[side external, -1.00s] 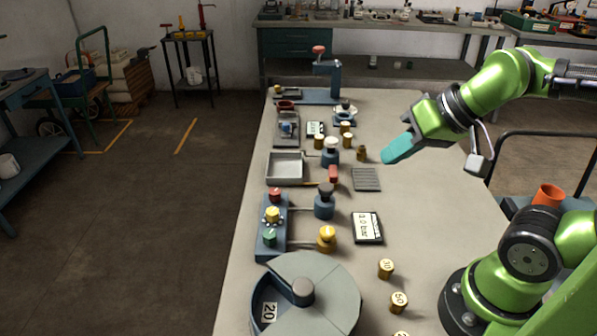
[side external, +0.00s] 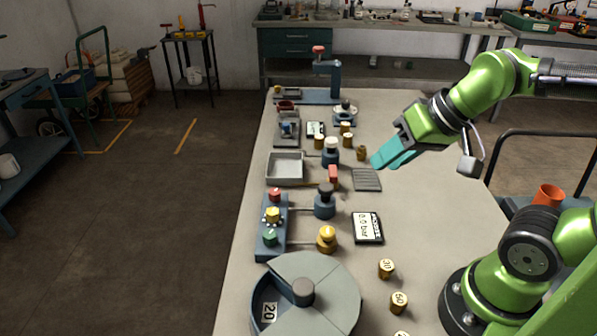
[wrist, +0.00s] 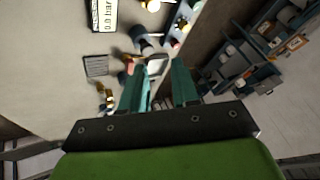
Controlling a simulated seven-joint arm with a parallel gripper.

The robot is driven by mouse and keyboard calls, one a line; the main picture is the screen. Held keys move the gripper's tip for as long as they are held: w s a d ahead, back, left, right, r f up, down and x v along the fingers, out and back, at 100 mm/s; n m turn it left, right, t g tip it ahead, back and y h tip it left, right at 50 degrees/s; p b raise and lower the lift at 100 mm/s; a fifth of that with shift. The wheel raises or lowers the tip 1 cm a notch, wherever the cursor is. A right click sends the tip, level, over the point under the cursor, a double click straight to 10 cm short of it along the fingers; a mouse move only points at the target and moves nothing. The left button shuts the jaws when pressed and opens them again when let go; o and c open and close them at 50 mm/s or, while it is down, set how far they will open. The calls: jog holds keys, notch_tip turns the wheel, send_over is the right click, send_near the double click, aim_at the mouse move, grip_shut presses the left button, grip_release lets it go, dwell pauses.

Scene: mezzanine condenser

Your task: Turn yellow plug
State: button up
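A blue block (side external: 267,246) on the bench carries a red, a yellow and a green plug in a row. The yellow plug (side external: 272,214) is the middle one, with small marks around it. A separate yellow-topped fitting (side external: 326,238) stands to its right, joined to the block by a thin pipe. My gripper (side external: 380,163) is in the air over the right part of the bench, up and right of the block, touching nothing I can see. In the wrist view my gripper (wrist: 159,66) shows two teal fingers apart with nothing between them.
A blue knobbed valve (side external: 325,203), a gauge display (side external: 368,228) and a red-handled piece (side external: 333,175) stand near the block. A large round drum (side external: 335,290) is in front. Numbered brass weights (side external: 386,268) are at the right. The bench's right side is mostly clear.

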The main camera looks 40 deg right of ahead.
jog(key=o, duration=0.4)
jog(key=w+a+f+n+g, duration=0.1)
jog(key=w+a+n+g, duration=0.2)
jog(key=w, duration=0.6)
jog(key=shift+a+n+h, duration=0.4)
jog(key=shift+a+n, duration=0.1)
jog(key=shift+n, duration=0.6)
jog(key=n+g+h, duration=0.1)
jog(key=n+g, duration=0.3)
jog(key=n, duration=1)
send_over(273, 210)
notch_tip(273, 210, down, 2)
notch_tip(273, 210, down, 16)
jog(key=shift+r, duration=0.1)
grip_shut()
